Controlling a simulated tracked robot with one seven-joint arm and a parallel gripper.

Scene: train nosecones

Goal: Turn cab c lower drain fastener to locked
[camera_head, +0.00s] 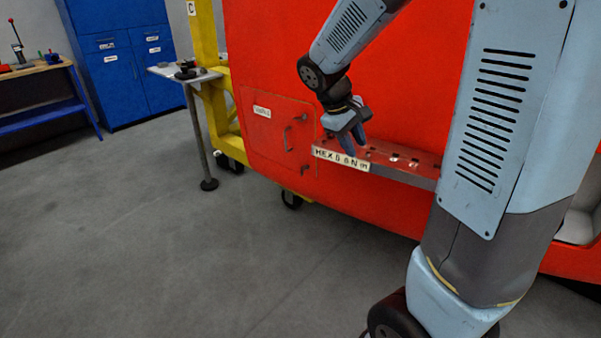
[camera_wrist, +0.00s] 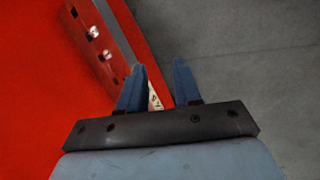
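A red cab (camera_head: 400,80) fills the middle of the head view. A panel (camera_head: 265,115) with a small white label, a curved handle (camera_head: 288,138) and a small dark fastener (camera_head: 304,169) below it is on its lower left face. I cannot read the panel label or tell the fastener's position. My gripper (camera_head: 356,140) hangs in front of the cab, right of the panel and just above a ledge. In the wrist view my gripper (camera_wrist: 158,85) has its two blue fingers apart, with nothing held between them.
A red ledge (camera_head: 400,160) with a label reading roughly "HEX 8 6 N m" juts out under my gripper. A yellow frame (camera_head: 208,50) and a small side table (camera_head: 182,73) stand left of the cab. Blue cabinets (camera_head: 120,60) are behind. Floor at front left is clear.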

